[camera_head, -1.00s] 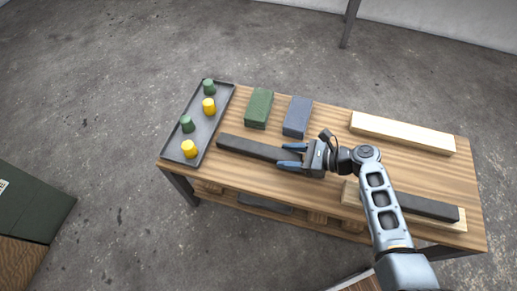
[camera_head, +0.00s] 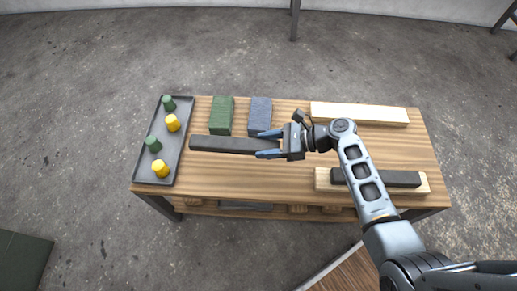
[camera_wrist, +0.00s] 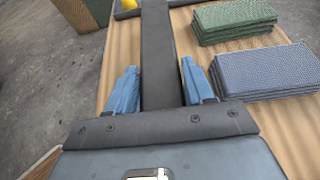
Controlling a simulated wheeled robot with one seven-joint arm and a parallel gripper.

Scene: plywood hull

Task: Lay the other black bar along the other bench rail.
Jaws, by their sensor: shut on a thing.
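One black bar (camera_head: 225,144) lies lengthwise across the left and middle of the bench, in front of two blocks. My gripper (camera_head: 258,144) is shut on it near its right end, with a blue finger on each side. The bar runs away between the fingers in the wrist view (camera_wrist: 160,60). I cannot tell whether it touches the bench top. A pale wooden rail (camera_head: 360,113) at the back right is bare. A second pale rail (camera_head: 322,181) at the front right carries another black bar (camera_head: 400,178), partly hidden by my arm.
A dark tray (camera_head: 170,143) with green and yellow cups stands at the bench's left end. A green block (camera_head: 222,115) and a blue block (camera_head: 260,115) stand behind the held bar. Bare bench top (camera_head: 240,180) shows in front of it.

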